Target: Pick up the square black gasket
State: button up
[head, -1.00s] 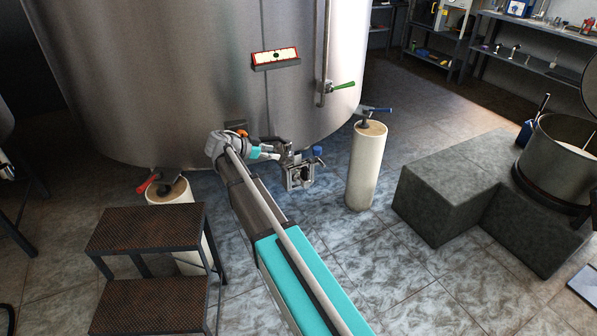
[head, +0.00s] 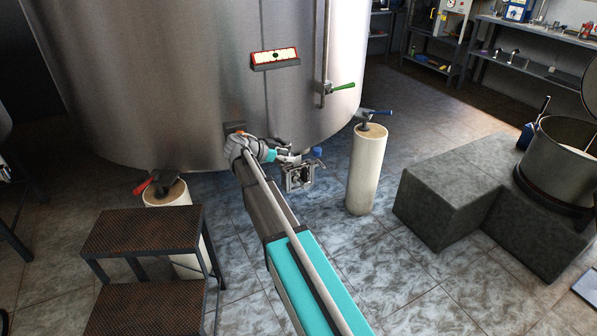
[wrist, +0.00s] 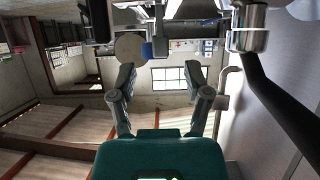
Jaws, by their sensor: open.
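I cannot make out the square black gasket for certain in either view. A small dark square patch (head: 235,127) shows low on the front of the tank, just above my arm, but I cannot tell what it is. My gripper (head: 299,180) is near the tank's lower edge, left of the right-hand pale leg. In the wrist view my gripper (wrist: 160,75) has its two fingers spread apart with nothing between them. A blue-ended fitting (wrist: 147,50) shows beyond the fingertips, as does a metal pipe fitting (wrist: 248,32) at the upper right.
The steel tank (head: 180,80) stands close in front, on pale legs (head: 366,172). A green-handled valve (head: 342,87) sticks out from it. Brown-topped steps (head: 140,232) stand at left, grey blocks (head: 440,205) and a round pot (head: 558,160) at right. Tiled floor lies between.

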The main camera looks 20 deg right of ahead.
aim_at(297, 155)
jog(key=shift+b+x, duration=0.9)
jog(key=shift+x, duration=1.4)
jog(key=shift+w, duration=0.1)
grip_shut()
